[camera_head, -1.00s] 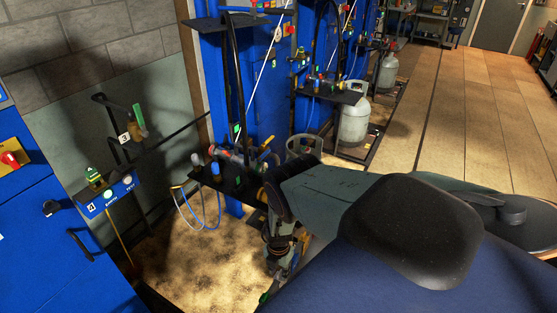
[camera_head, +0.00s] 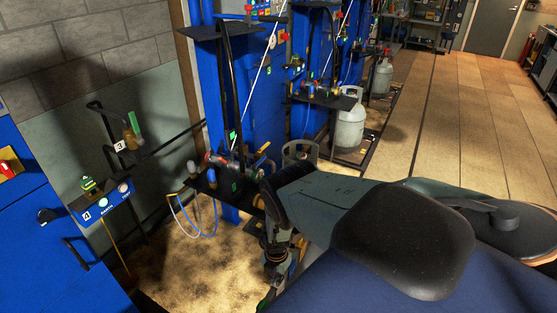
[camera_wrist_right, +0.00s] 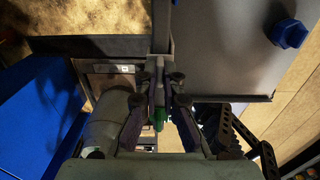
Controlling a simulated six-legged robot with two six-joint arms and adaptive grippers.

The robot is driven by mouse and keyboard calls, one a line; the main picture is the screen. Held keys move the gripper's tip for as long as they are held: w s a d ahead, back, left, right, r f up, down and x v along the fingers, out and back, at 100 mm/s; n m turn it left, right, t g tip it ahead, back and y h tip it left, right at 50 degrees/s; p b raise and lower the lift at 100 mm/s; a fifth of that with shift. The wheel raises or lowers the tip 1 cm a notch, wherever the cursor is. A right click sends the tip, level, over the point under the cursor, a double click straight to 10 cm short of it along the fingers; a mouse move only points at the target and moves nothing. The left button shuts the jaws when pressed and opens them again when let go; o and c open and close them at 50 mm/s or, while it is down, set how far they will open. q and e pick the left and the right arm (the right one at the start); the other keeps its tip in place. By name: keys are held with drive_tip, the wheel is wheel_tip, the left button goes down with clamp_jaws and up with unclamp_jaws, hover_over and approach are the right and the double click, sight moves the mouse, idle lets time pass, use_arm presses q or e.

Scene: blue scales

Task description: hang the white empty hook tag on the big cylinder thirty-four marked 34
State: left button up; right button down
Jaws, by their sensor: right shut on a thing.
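My right gripper (camera_head: 276,262) shows at the bottom middle of the head view, below the dark shelf and partly hidden by my own arm. In the right wrist view its two dark fingers (camera_wrist_right: 163,112) are closed around a small green piece (camera_wrist_right: 158,119); I cannot tell whether this belongs to the hook tag. No white tag can be made out. A large pale cylinder (camera_head: 349,128) stands on a rack at the middle back, and a smaller one (camera_head: 382,77) stands behind it. The collar of another cylinder (camera_head: 298,152) shows just beyond my arm. No 34 is readable. My left gripper is out of view.
A dark shelf (camera_head: 228,188) with valves and looped hoses is fixed to the blue frame near my right gripper. A blue cabinet (camera_head: 40,245) stands at the left, with a blue switch bar (camera_head: 106,201) beside it. Bare wooden floor (camera_head: 475,130) lies at the right.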

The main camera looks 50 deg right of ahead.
drive_tip(key=shift+r, duration=0.1)
drive_tip(key=shift+r, duration=0.15)
drive_tip(key=shift+r+p, duration=1.4)
drive_tip(key=shift+r, duration=0.4)
drive_tip(key=shift+f, duration=0.2)
